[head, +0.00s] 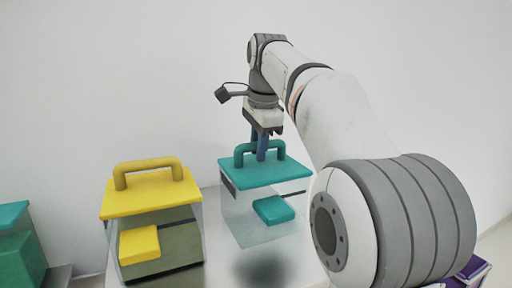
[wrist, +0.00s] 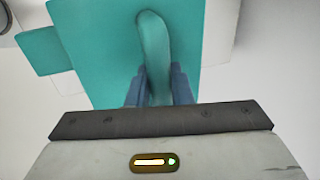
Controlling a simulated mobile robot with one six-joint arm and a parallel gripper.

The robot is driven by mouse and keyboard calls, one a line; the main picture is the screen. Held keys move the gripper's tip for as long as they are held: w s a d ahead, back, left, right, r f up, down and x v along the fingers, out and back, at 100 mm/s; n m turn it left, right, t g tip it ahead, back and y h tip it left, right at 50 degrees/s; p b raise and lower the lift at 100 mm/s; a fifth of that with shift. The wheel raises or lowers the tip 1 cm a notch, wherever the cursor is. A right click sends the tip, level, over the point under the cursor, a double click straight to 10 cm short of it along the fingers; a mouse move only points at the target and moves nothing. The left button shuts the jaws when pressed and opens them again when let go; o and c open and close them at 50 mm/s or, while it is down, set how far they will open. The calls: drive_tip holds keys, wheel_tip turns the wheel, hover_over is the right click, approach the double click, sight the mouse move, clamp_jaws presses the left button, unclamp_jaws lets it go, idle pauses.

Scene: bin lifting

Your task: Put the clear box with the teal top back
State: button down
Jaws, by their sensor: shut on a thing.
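The clear box with the teal top (head: 265,174) hangs in the middle of the head view, with a teal block showing on its front side. A dark shadow lies below it, so it appears raised off the white surface. My gripper (head: 261,152) is above it, shut on its teal handle. In the wrist view the teal top (wrist: 100,50) fills the upper middle, and the blue fingers of my gripper (wrist: 158,88) stand on both sides of the handle (wrist: 155,50). The box's underside is hidden.
A clear box with a yellow top (head: 150,193) stands close to the left. Part of another teal-topped box (head: 15,245) shows at the far left edge. Purple items (head: 474,268) show at the lower right behind my arm. A plain wall is behind.

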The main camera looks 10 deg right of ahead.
drive_tip(key=c, duration=1.3)
unclamp_jaws()
drive_tip(key=shift+f, duration=0.1)
drive_tip(key=v, duration=1.2)
